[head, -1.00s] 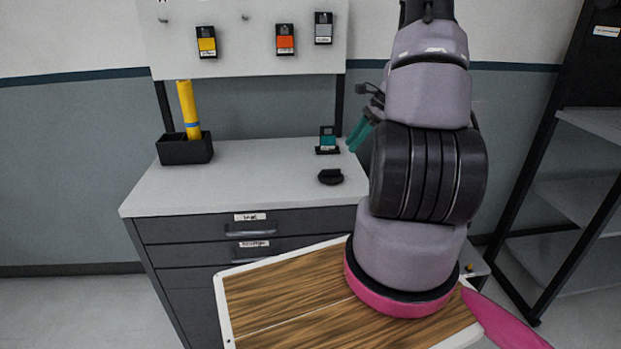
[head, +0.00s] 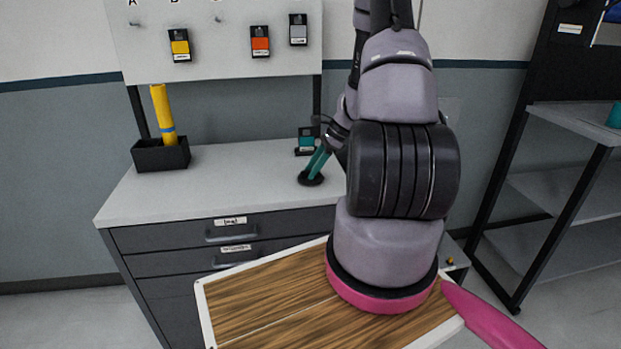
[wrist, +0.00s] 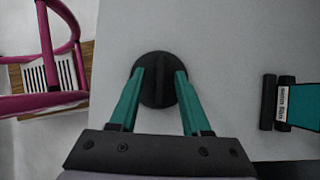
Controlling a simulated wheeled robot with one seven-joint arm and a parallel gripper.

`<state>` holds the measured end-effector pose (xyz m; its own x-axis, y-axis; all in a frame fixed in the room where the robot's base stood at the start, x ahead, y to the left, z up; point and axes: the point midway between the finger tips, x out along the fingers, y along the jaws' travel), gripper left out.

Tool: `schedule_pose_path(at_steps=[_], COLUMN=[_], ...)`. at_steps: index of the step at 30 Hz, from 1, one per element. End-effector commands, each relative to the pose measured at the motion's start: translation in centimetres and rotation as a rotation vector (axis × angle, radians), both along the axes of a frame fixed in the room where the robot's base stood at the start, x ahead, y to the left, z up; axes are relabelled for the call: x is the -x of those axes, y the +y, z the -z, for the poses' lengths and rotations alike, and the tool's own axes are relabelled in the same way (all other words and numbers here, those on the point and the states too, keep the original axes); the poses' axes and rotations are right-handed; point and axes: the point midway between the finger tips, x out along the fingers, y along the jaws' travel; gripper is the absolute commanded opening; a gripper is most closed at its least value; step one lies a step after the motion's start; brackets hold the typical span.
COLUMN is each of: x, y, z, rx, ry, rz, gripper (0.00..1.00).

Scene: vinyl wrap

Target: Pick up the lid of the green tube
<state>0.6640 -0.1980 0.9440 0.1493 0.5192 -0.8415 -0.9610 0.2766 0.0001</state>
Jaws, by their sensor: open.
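The lid is a round black disc with a raised ridge across it. It lies on the white cabinet top in the head view (head: 309,181) and shows under my fingers in the wrist view (wrist: 157,92). My gripper (head: 319,163) has teal fingers pointing down at it. In the wrist view my gripper (wrist: 160,73) is open, with one fingertip on each side of the ridge and nothing held. I cannot tell whether the fingertips touch the disc. A teal labelled card in a black stand (head: 306,141) is just behind the lid. I cannot make out the green tube for sure.
A black box (head: 161,155) with a yellow tube (head: 162,110) stands at the cabinet's left. A pegboard (head: 215,45) holds several labelled cards. A wood-topped tray (head: 270,300) is in front. A shelf rack (head: 570,125) stands right, with a teal object (head: 614,115) at the picture edge.

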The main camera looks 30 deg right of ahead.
Motion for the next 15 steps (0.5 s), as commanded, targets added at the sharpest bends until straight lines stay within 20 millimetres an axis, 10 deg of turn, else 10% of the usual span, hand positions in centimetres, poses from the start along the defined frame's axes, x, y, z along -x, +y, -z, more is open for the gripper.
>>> schedule_pose_path(at_steps=[2,6,15], x=[0.00,-0.01,-0.02], y=[0.00,-0.02,-0.02], z=[-0.02,-0.04,-0.10], rx=[0.000,0.000,0.000], ry=[0.000,0.000,0.000], rz=[0.000,0.000,0.000], gripper=[0.44,0.00,0.00])
